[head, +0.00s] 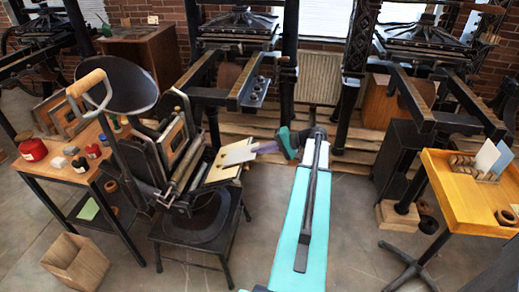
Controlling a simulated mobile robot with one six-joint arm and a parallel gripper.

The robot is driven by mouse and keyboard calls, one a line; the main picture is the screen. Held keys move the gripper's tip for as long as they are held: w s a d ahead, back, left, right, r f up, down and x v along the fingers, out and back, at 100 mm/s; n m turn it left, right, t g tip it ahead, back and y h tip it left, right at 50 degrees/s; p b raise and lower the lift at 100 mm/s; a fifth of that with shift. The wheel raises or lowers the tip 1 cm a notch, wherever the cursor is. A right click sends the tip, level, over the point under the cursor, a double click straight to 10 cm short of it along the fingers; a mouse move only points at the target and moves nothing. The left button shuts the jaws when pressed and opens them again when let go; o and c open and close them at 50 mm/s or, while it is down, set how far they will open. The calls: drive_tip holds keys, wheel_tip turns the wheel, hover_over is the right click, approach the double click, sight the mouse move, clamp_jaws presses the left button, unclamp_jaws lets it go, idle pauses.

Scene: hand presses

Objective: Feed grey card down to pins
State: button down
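The small hand press (190,155) stands left of centre on a dark stand, with a round dark ink disc (117,84) on top and a wooden-handled lever. Its pale platen (222,173) faces up and toward my arm. My gripper (256,150), at the end of my teal and dark arm, reaches in from the right with purplish fingers. It looks closed on the right edge of a pale grey card (237,155). The card lies over or just above the platen; I cannot tell whether they touch. The pins are too small to make out.
A wooden table (62,172) with red ink tins stands left, with an open box (76,262) on the floor. A yellow table (450,178) at right bears a rack (466,166) with upright cards and a tape roll (506,216). Large iron presses line the back.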

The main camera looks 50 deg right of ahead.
sight(253, 154)
drive_tip(key=shift+w+a+f+b, duration=0.3)
drive_tip(key=shift+w+f, duration=0.1)
drive_tip(key=shift+f, duration=0.2)
drive_tip(key=shift+w+a+f+b, duration=0.3)
drive_tip(key=shift+w+f, duration=0.1)
drive_tip(key=shift+f, duration=0.2)
drive_tip(key=shift+a, duration=0.1)
drive_tip(key=c, duration=2.5)
unclamp_jaws()
drive_tip(key=o, duration=0.5)
drive_tip(key=shift+w+f, duration=0.1)
drive_tip(key=shift+w, duration=0.05)
drive_tip(key=shift+d+r, duration=0.2)
drive_tip(key=shift+r, duration=0.05)
drive_tip(key=shift+p+v, duration=0.45)
drive_tip(key=shift+v, duration=1.95)
